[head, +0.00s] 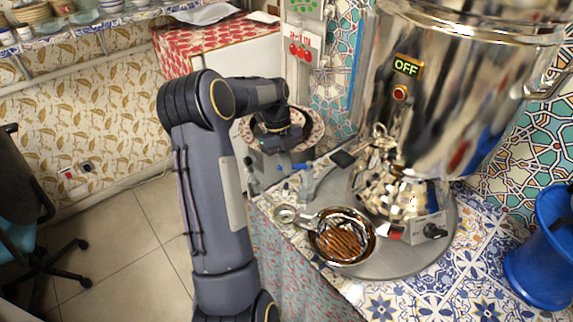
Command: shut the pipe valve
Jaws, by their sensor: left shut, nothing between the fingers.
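A small grey pipe fitting (307,186) stands at the left edge of the tiled counter. A small blue lever (301,166) shows at its top; it looks like the valve's handle, but how far it is turned is too small to tell. My left gripper (283,160) reaches down from my dark grey arm, just left of the blue lever. It is shut and empty. Whether its tips touch the lever I cannot tell. My right gripper is out of view.
A large shiny samovar (450,90) with an "OFF" sign stands at the right. Below it are a metal teapot (385,190) and a brown-filled bowl (342,252) on a round tray (420,255). A blue bucket (540,262) is at far right. A red-patterned box (215,48) stands behind my arm.

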